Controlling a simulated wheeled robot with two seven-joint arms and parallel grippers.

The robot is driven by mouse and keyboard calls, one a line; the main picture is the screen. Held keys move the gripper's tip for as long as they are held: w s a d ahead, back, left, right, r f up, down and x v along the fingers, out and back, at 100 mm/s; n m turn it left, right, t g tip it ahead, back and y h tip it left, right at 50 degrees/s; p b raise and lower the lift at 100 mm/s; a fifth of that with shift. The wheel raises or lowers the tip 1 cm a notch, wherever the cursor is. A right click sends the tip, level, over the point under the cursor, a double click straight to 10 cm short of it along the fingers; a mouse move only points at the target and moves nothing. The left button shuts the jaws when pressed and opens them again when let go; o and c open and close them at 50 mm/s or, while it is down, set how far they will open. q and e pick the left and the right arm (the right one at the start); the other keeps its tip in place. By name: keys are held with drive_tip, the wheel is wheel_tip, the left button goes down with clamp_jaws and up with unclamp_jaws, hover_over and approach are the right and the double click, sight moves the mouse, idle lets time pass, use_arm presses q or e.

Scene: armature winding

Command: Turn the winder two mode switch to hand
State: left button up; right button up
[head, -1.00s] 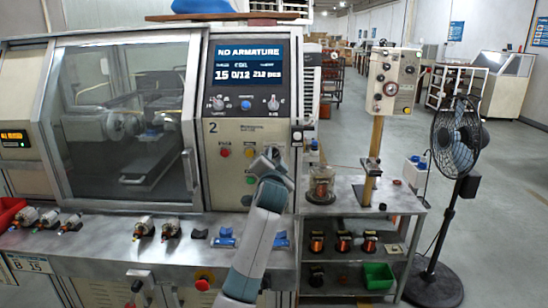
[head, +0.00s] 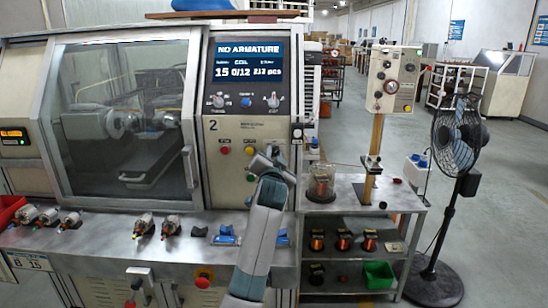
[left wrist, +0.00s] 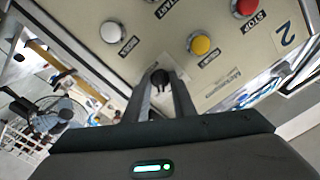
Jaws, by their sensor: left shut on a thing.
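The winder two (head: 232,135) is a beige cabinet with a large "2" on its panel, left of centre in the head view. My left gripper (head: 268,158) is up against this panel, right of the yellow button. In the left wrist view my left gripper's fingers (left wrist: 160,88) are closed on a small black switch knob (left wrist: 160,75). I take this knob for the mode switch, but its label is not readable. The gripper hides the knob in the head view, so its angle cannot be told. My right gripper is not in view.
A red button (head: 225,150) and a yellow button (head: 249,150) sit left of the gripper. A white button (left wrist: 114,32) is close by. The screen (head: 248,62) reads "NO ARMATURE". Armatures (head: 144,226) lie on the front ledge. A shelf cart (head: 345,206) stands to the right.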

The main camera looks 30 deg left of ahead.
use_arm(q)
drive_tip(key=n, duration=0.4)
drive_tip(key=shift+d+f+b, duration=0.1)
drive_tip(key=shift+b, duration=0.3)
drive_tip(key=n, duration=0.8)
drive_tip(key=shift+n, duration=2)
drive_tip(key=o, duration=0.7)
